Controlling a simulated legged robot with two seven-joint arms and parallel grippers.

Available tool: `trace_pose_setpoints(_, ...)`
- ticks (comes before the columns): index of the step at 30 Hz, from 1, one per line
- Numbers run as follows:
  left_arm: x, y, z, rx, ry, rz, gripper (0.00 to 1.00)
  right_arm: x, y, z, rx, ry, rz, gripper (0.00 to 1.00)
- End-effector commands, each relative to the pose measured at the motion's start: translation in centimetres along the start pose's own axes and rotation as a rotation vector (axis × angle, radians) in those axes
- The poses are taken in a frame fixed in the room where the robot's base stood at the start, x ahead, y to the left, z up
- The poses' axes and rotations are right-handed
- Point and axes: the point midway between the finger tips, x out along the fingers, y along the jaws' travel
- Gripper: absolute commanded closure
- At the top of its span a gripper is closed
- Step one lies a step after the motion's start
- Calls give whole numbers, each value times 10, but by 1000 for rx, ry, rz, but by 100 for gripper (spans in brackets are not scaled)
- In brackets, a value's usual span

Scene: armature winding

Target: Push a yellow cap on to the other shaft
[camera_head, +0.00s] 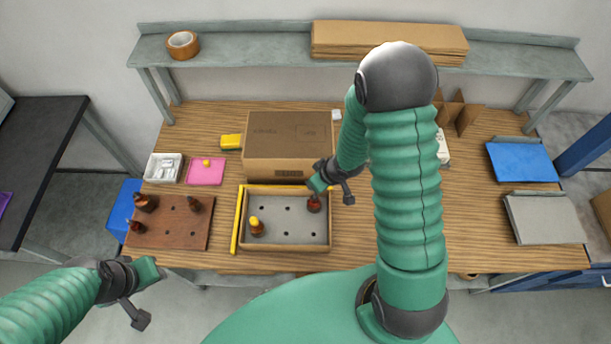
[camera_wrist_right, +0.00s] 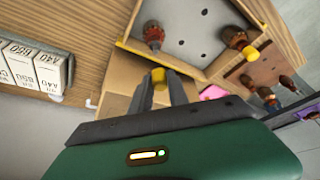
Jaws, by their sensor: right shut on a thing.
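My right gripper (camera_wrist_right: 160,84) is shut on a yellow cap (camera_wrist_right: 158,75) held between its fingertips. In the head view this gripper (camera_head: 313,192) is close above the right-hand armature (camera_head: 314,205), which stands upright in the cardboard tray (camera_head: 287,247). In the wrist view that armature (camera_wrist_right: 153,35) shows no cap and is apart from the held one. The other armature in the tray (camera_head: 257,230) has a yellow cap (camera_head: 254,220) on its shaft. My left gripper (camera_head: 153,271) is empty, low at the left; its finger opening is too small to tell.
A closed cardboard box (camera_head: 288,143) stands behind the tray. A pink mat (camera_head: 206,175) bears another yellow cap (camera_head: 207,163). A brown board (camera_head: 172,232) with several armatures lies left. A white bin (camera_head: 151,169) stands behind it. The table right of the tray looks clear.

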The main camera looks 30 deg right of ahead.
Motion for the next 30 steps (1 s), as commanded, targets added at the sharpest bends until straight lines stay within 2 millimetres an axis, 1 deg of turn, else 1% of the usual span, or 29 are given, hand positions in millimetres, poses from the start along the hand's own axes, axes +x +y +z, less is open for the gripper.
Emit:
trace_pose_setpoints(8,17,0,4,1,-1,0,64,16,1,7,-3,0,-1,100)
trace_pose_setpoints(20,52,0,13,1,-1,0,64,48,0,20,-2,0,0,100)
trace_pose_setpoints(21,46,0,11,1,-1,0,64,42,0,18,-2,0,0,100)
trace_pose_setpoints(30,44,0,10,0,0,0,64,41,-1,19,-1,-1,-1,100)
